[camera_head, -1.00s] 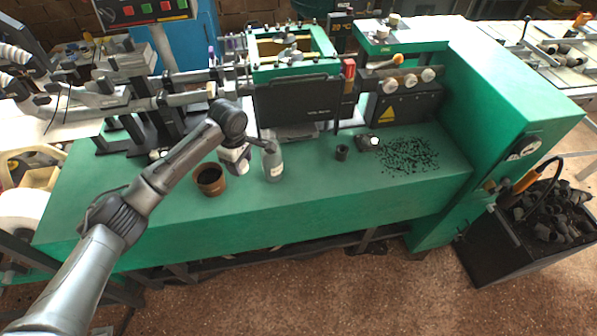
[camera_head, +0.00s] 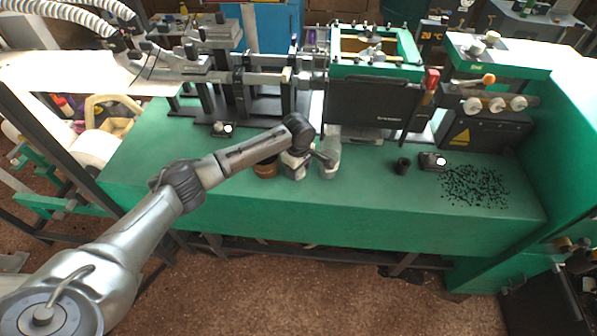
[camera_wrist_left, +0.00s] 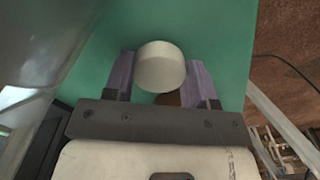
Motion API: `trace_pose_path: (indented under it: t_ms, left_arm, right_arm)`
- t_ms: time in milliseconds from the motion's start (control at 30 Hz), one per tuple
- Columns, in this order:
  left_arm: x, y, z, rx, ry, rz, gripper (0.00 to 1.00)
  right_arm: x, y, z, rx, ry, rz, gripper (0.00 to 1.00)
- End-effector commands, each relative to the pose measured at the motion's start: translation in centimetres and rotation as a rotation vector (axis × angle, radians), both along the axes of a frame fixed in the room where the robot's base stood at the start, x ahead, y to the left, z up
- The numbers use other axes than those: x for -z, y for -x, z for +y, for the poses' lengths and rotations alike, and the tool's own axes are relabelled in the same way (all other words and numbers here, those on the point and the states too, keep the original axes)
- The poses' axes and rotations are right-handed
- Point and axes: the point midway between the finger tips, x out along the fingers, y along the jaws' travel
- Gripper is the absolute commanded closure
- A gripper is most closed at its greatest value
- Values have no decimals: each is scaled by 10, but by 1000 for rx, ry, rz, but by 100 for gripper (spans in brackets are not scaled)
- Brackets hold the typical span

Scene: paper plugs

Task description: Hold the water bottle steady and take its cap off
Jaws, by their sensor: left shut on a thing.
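The water bottle (camera_head: 330,168) stands upright on the green bench in the head view, pale and partly hidden by my gripper. My left gripper (camera_head: 325,158) is at its upper part, reaching in from the left. In the left wrist view, a white round piece (camera_wrist_left: 160,67), apparently the bottle's cap, shows between the two purple-grey fingers of my left gripper (camera_wrist_left: 160,82). The gripper is shut on the bottle; the exact contact is hard to see. My right gripper is in neither view.
A brown pot (camera_head: 266,168) stands just left of the bottle, partly behind my arm. A small dark cup (camera_head: 402,166) and scattered black bits (camera_head: 475,187) lie to the right. A black machine panel (camera_head: 372,104) rises close behind. The bench front is clear.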

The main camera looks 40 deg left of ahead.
Motion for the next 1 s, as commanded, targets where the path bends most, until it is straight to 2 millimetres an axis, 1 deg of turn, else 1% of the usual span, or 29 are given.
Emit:
trace_pose_path:
  t_ms: [33, 67, 467, 500, 733, 1000]
  left_arm:
    - [6, 0, 0, 0, 0, 0, 77]
    - [7, 0, 0, 0, 0, 0, 77]
    - [9, 0, 0, -1, 0, 0, 77]
    - [9, 0, 0, 0, 0, -1, 45]
    - [9, 0, 0, -1, 0, -1, 23]
    - [8, 0, 0, -1, 0, -2, 23]
  right_arm:
    - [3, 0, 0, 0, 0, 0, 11]
    - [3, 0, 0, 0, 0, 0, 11]
    - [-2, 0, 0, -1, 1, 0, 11]
    - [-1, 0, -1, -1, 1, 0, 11]
    - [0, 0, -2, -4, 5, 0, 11]
    - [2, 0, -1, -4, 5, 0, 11]
